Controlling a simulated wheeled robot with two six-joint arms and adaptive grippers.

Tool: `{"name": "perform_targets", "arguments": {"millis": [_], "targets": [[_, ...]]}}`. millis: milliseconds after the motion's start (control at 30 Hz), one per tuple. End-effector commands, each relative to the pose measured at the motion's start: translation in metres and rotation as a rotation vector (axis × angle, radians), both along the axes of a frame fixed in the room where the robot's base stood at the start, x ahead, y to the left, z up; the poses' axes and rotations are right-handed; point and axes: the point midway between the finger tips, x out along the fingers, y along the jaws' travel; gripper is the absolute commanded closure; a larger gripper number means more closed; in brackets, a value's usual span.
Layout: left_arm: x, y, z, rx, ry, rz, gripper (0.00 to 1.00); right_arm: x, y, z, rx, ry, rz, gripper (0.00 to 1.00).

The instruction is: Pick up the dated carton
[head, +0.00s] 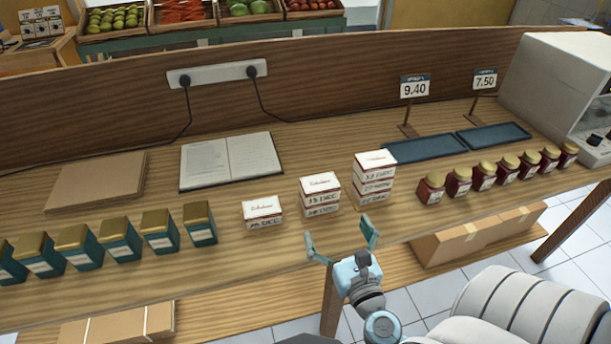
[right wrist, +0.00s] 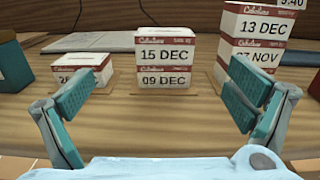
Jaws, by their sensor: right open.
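White-and-red dated cartons stand in three stacks on the counter. The left stack is a single carton (head: 263,210); its date is partly hidden in the right wrist view (right wrist: 78,68). The middle stack (head: 321,186) has a carton marked 15 DEC (right wrist: 167,52) on one marked 09 DEC (right wrist: 165,80). The right stack (head: 374,164) has three: 13 DEC (right wrist: 262,22) on top, 27 NOV (right wrist: 252,58) below it, the lowest hidden by a finger in the wrist view. My right gripper (head: 340,236) is open and empty, in front of the middle stack and apart from it. My left gripper is out of view.
Green tins (head: 118,240) line the counter at left; red jars (head: 483,176) line it at right. An open book (head: 230,160), a brown board (head: 98,182) and dark trays (head: 425,148) lie behind. Price signs (head: 414,87) stand at the back. Bare counter separates the stacks.

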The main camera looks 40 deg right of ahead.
Motion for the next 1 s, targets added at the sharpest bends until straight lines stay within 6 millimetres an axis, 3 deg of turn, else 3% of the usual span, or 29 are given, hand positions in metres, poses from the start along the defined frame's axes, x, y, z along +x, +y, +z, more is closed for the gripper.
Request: {"name": "perform_targets", "arguments": {"millis": [67,300,433,700,800,1000], "targets": [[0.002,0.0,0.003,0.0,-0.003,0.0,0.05,0.005,-0.002,0.001,-0.002,0.0,-0.001,0.02],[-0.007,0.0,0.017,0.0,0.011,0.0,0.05,0.061,-0.024,0.003,-0.002,-0.002,-0.006,0.02],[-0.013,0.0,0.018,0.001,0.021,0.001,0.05,0.082,-0.031,0.001,0.0,-0.001,-0.005,0.02],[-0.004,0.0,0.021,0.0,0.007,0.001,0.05,0.123,-0.05,0.003,0.0,-0.001,-0.003,0.02],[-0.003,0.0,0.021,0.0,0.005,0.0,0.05,0.134,-0.053,0.002,0.0,0.0,-0.002,0.02],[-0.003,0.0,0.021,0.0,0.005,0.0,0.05,0.134,-0.053,0.002,0.001,0.001,-0.002,0.02]]}}
